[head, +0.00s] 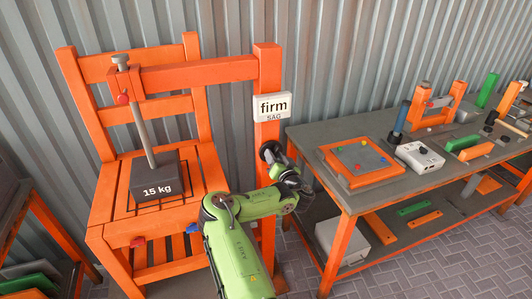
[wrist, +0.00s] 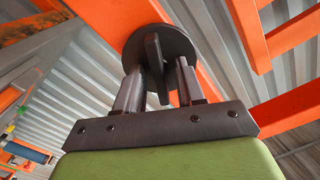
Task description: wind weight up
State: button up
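A dark grey weight marked "15 kg" (head: 157,188) sits on the orange chair's slatted seat, inside a thin dark outline. A tilted grey rod (head: 144,137) rises from it to the orange overhead beam (head: 198,73). A round dark knob (head: 269,151) with a raised fin is on the orange upright post; it also shows in the wrist view (wrist: 178,42). My gripper (head: 274,160) is at the knob. In the wrist view its fingers (wrist: 160,72) stand on either side of the fin, with gaps visible, so it looks open.
A sign reading "firm SAG" (head: 272,107) is on the post above the knob. A workbench (head: 311,133) with an orange-framed board, a white box and tools stands to the right. An orange rack is at the far left. A corrugated wall is behind.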

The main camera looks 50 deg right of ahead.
jog(key=shift+s+r, duration=0.15)
jog(key=shift+s, duration=0.1)
grip_shut()
jog(key=shift+r+p, duration=0.1)
jog(key=shift+p, duration=0.25)
